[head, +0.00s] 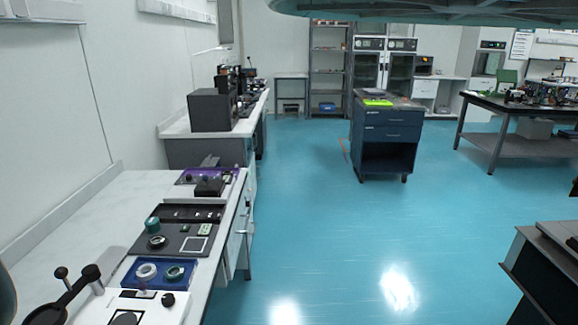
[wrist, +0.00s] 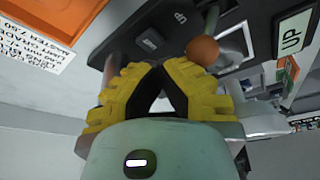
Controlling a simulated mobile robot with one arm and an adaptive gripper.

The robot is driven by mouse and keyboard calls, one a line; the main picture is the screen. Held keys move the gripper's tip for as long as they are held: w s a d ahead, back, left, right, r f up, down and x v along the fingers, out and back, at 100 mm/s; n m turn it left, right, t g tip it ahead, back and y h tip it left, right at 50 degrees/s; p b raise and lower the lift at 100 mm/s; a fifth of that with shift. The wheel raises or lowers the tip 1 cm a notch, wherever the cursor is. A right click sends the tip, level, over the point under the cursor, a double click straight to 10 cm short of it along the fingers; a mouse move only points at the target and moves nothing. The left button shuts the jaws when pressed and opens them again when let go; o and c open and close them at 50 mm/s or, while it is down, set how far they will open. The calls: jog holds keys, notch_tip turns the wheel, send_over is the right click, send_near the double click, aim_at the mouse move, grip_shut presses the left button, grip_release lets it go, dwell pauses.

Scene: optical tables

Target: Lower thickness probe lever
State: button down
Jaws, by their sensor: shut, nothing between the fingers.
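In the wrist view, a lever with an orange ball knob (wrist: 203,51) on a thin rod projects from a dark panel (wrist: 130,22). My gripper (wrist: 157,70) has yellow fingers with black inner pads. It is shut and empty. The knob appears just beside the right finger's tip; I cannot tell if they touch. In the head view, neither my gripper nor this lever can be made out.
In the wrist view, an orange block (wrist: 50,22) and a white label (wrist: 32,45) are at upper left. In the head view, a white bench (head: 110,195) with several instruments runs along the left. A blue drawer cart (head: 386,135) stands on open blue floor (head: 310,220).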

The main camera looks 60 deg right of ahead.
jog(key=shift+s+d+f, duration=0.25)
jog(key=shift+s+d, duration=0.15)
jog(key=shift+d, duration=0.05)
jog(key=shift+s+d+f+p, duration=0.1)
jog(key=shift+s+d+p, duration=0.45)
jog(key=shift+s, duration=0.15)
jog(key=shift+a, duration=0.25)
jog(key=shift+w+a, duration=0.1)
jog(key=shift+r, duration=0.25)
notch_tip(320, 180, up, 7)
jog(key=w+p, duration=0.1)
jog(key=p, duration=0.5)
jog(key=shift+a, duration=0.35)
